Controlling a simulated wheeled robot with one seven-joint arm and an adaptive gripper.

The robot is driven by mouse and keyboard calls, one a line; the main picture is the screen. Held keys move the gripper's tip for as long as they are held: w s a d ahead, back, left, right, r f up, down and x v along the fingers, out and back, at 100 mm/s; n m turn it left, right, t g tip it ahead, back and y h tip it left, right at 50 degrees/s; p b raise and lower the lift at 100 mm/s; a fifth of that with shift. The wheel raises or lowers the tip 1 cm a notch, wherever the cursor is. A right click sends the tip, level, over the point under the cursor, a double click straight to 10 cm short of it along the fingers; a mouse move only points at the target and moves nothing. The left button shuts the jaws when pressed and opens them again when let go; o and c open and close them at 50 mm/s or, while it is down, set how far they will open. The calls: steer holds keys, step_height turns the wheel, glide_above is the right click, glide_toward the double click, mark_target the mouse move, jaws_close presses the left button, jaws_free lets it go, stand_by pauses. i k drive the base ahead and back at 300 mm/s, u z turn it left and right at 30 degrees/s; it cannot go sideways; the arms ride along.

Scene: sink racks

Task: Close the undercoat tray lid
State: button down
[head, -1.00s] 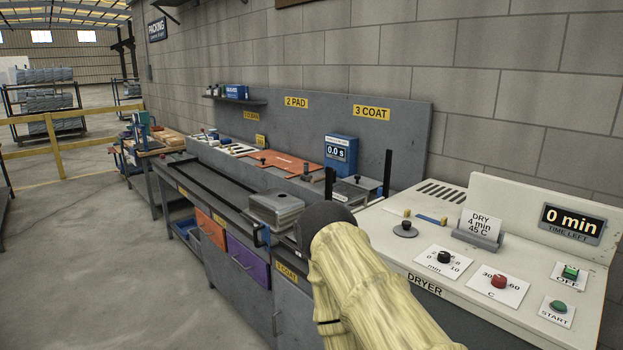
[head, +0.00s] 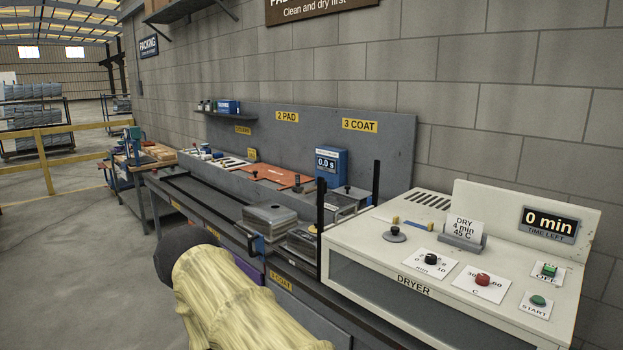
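A grey metal box with a flat top (head: 270,216) stands at the bench front, left of the dryer. Behind it, under the 3 COAT sign, a grey lid-like plate with a dark knob (head: 349,193) shows. Another low metal tray-like part (head: 303,238) lies between the box and the dryer, partly hidden by the dryer. I cannot tell which of these is the undercoat tray, or how far its lid is open. My arm, in a pale yellow cover with a dark rounded end, is at the lower left, in front of the bench. Its gripper fingers do not show.
The white dryer (head: 400,290) fills the right side, with dark upright posts at its left edge. A blue timer box (head: 330,167) and an orange pad (head: 270,174) are at the back of the bench. The floor at left (head: 80,270) is clear.

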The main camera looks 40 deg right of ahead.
mark_target(357, 193)
steer(key=u, duration=0.1)
steer(key=i, duration=1.4)
steer(key=z, duration=1.15)
steer(key=i, duration=0.8)
steer(key=z, duration=0.75)
